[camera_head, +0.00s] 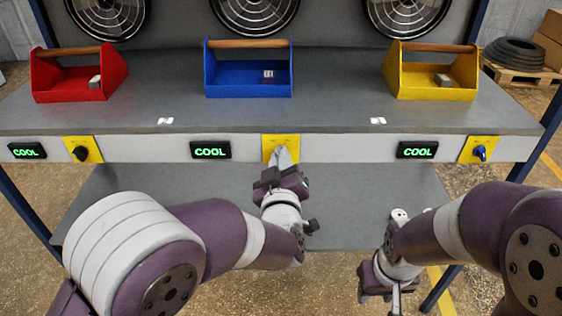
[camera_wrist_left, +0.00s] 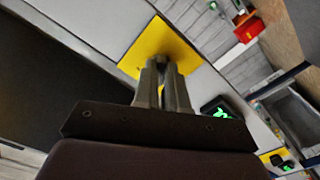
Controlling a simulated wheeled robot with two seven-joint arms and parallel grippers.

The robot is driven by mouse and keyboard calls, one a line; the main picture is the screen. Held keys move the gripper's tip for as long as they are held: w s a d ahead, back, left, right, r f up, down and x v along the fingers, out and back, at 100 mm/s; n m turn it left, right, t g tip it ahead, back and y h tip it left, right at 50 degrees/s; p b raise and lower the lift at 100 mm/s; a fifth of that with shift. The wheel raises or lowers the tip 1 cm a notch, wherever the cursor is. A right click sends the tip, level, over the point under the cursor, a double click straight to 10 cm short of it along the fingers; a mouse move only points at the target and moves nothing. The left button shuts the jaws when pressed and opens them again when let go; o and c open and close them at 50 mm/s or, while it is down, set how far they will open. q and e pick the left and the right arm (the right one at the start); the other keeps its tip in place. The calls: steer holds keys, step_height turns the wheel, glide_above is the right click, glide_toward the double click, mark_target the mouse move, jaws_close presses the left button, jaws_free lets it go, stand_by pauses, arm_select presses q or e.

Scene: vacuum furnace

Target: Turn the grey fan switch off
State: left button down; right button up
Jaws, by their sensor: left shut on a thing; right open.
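The middle yellow switch plate (camera_head: 270,140) is on the white front rail of the bench; it also shows in the left wrist view (camera_wrist_left: 150,47). My left gripper (camera_head: 282,156) reaches up to this plate. In the left wrist view its two fingers (camera_wrist_left: 163,78) are close together against the plate, shut on the grey fan switch, which they hide almost wholly. The switch's angle cannot be made out. The display (camera_head: 210,150) left of the plate reads COOL in green. My right gripper (camera_head: 380,294) is open, low in front of the bench, away from the switches.
A black switch (camera_head: 81,153) is at the left and a blue switch (camera_head: 480,153) at the right, each on a yellow plate. Red (camera_head: 112,75), blue (camera_head: 247,88) and yellow (camera_head: 410,85) totes stand on the bench. Three fans are behind them. A lower shelf (camera_head: 360,200) lies beneath.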

arm_select(q)
steer(key=c, duration=1.2)
jaws_free()
steer(key=s+p, duration=0.1)
steer(key=s, duration=1.1)
steer(key=shift+s, duration=0.35)
steer(key=shift+f, duration=0.1)
